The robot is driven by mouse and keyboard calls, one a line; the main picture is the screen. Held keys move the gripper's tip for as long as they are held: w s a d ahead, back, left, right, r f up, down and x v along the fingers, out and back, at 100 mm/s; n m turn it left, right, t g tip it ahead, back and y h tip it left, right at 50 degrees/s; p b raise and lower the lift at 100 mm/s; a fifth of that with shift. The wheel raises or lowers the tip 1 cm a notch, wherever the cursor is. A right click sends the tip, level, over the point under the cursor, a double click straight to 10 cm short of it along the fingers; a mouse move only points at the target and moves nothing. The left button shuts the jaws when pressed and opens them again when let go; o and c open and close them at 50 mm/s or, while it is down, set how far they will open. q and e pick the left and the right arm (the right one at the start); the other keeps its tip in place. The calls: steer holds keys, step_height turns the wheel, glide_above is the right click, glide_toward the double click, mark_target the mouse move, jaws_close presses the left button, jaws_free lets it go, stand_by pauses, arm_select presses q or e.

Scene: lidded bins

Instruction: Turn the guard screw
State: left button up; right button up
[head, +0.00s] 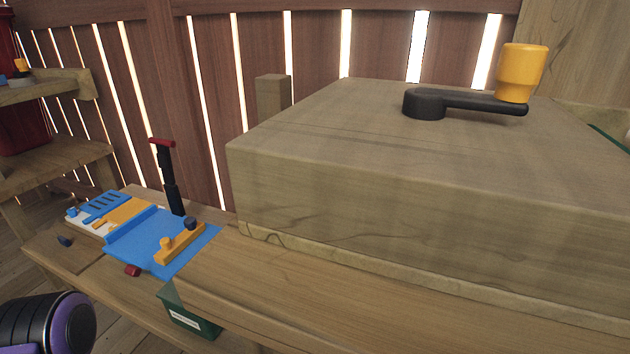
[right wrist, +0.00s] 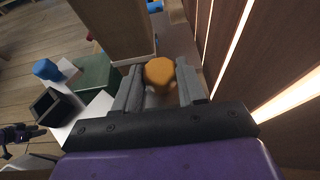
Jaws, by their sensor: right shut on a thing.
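My right gripper (right wrist: 159,88) shows only in the right wrist view, where its two grey fingers are shut on a rounded orange piece (right wrist: 160,71). Most of that piece is hidden between the fingers. In the head view a black crank (head: 455,102) with a yellow knob (head: 521,72) lies on top of a large wooden block (head: 420,195), with no gripper near it. I cannot make out which part is the guard screw.
A blue board (head: 150,238) with an orange bar (head: 180,243) lies on the bench at left. A black upright with a red handle (head: 163,142) stands behind it. A green bin (head: 188,316) sits below the bench edge. A slatted fence (head: 215,70) closes the back.

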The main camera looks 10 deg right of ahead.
steer(key=shift+w+d+r+n+g+y+p, duration=0.1)
steer(key=shift+n+g+y+p, duration=0.2)
steer(key=shift+n+g, duration=0.2)
steer(key=shift+w+n+g+y+p, duration=0.1)
steer(key=shift+n+g+y+p, duration=0.15)
steer(key=shift+n+g, duration=0.25)
arm_select(q)
steer(key=shift+r, duration=0.65)
arm_select(e)
steer(key=shift+n+g, duration=0.3)
steer(key=shift+g, duration=0.1)
arm_select(q)
steer(key=shift+w+r+p, duration=0.1)
steer(key=shift+r+p, duration=0.15)
steer(key=shift+p, duration=0.2)
arm_select(e)
steer(key=shift+n+g+y, duration=0.25)
steer(key=shift+n+g, duration=0.05)
steer(key=o, duration=0.8)
steer(key=shift+c, duration=0.2)
arm_select(q)
steer(key=shift+f, duration=0.15)
arm_select(e)
steer(key=shift+d, duration=0.15)
